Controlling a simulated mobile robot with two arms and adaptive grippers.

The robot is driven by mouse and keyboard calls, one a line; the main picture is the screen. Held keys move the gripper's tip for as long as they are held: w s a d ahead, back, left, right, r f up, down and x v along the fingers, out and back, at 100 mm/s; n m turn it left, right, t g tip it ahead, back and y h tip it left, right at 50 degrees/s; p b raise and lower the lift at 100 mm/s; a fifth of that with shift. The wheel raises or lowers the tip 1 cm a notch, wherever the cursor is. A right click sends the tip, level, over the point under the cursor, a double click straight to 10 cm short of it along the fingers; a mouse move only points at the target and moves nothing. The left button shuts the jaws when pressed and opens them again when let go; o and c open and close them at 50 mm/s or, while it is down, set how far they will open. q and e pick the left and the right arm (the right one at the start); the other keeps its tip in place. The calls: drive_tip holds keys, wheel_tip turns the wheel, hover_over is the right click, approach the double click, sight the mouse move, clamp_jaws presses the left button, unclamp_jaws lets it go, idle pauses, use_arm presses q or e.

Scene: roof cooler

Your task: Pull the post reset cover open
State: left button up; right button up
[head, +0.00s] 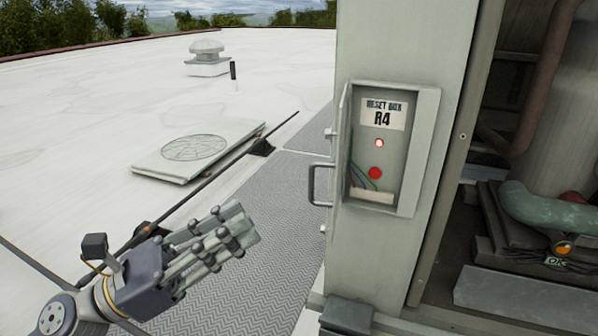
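The post reset cover (343,150) is seen nearly edge-on at the left side of the reset box (407,150) on the pale post. It stands swung open, its dark bar handle (313,186) sticking out to the left. Inside the box are a label reading "RESET BOX R4", a small lit red light, a red button (375,173) and some wires. My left gripper (246,228) is below and left of the handle in the picture, apart from it, with nothing visible in it. Its fingers overlap from this angle, so their opening is unclear. My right gripper is out of view.
The post (375,258) rises in the middle. To its right is an open machine bay with pipes (545,212) and an orange lamp. A grey patterned walkway (275,215) and white roof lie left, with a flat hatch panel (220,137) and a vent (206,58).

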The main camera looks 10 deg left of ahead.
use_arm(q)
drive_tip(key=p+x, duration=0.7)
drive_tip(key=x, duration=0.3)
drive_tip(key=shift+w+d, duration=0.2)
drive_tip(key=shift+d, duration=0.1)
clamp_jaws()
